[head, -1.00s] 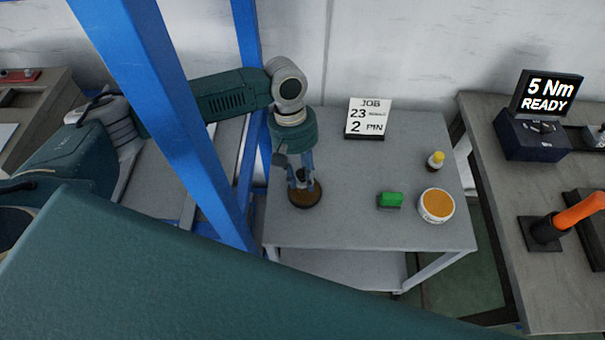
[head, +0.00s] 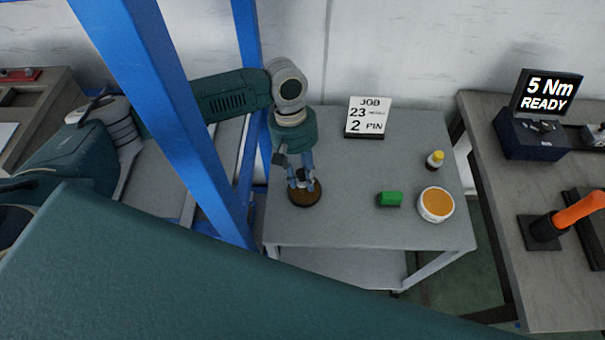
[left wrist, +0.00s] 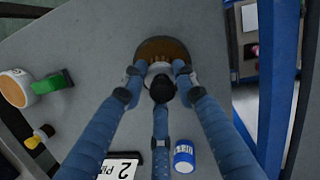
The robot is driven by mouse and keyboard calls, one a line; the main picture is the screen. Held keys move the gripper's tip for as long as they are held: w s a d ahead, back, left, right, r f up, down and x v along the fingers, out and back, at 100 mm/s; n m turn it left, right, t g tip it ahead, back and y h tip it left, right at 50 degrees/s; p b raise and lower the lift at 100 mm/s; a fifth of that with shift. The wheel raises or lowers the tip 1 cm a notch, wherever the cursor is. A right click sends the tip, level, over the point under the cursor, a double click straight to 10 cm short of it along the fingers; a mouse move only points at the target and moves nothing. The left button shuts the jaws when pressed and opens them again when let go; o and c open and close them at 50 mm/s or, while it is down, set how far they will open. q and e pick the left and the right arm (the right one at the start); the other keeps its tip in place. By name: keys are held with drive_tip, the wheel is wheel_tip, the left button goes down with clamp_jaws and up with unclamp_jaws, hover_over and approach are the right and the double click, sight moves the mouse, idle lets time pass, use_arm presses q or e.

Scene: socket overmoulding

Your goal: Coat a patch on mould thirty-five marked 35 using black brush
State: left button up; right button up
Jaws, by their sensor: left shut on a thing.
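My left gripper (head: 302,184) points down at the left of the grey table. Its fingers are closed around a black round-topped piece, seen end-on in the left wrist view, which looks like the handle of the black brush (left wrist: 162,89). Its lower end is hidden. Below it is a round brown disc with a dark rim (head: 306,198), which also shows in the left wrist view (left wrist: 160,46); I cannot tell whether the brush touches it. No mould marked 35 can be made out. My right gripper is not in view.
On the table (head: 350,225) are a white tub with orange contents (head: 436,205), a green block (head: 390,199), a yellow-capped bottle (head: 435,160) and a job card (head: 368,118). A blue can (left wrist: 184,157) shows in the left wrist view. A blue post (head: 165,110) stands before my left arm.

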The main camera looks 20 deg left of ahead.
use_arm(q)
drive_tip(key=shift+p, duration=0.3)
idle(0.7)
idle(0.8)
drive_tip(key=shift+s+f+p, duration=0.1)
drive_tip(key=shift+p, duration=0.2)
idle(0.3)
drive_tip(key=p+v, duration=0.2)
drive_tip(key=p, duration=0.1)
drive_tip(key=p+v, duration=0.2)
drive_tip(key=p, duration=0.1)
drive_tip(key=s+d+p+v, duration=0.1)
drive_tip(key=p+v, duration=0.2)
drive_tip(key=shift+w+d+r, duration=0.1)
drive_tip(key=shift+r, duration=0.15)
idle(0.9)
wheel_tip(320, 180, up, 9)
drive_tip(key=w+a+m+b, duration=0.2)
drive_tip(key=m+b, duration=0.1)
drive_tip(key=b, duration=0.2)
wheel_tip(320, 180, up, 9)
drive_tip(key=m+y+b, duration=0.1)
drive_tip(key=m+b, duration=0.1)
drive_tip(key=m, duration=0.1)
hover_over(302, 173)
drive_tip(key=a, duration=0.5)
drive_tip(key=shift+s+f+g, duration=0.1)
drive_tip(key=shift+s+g, duration=0.3)
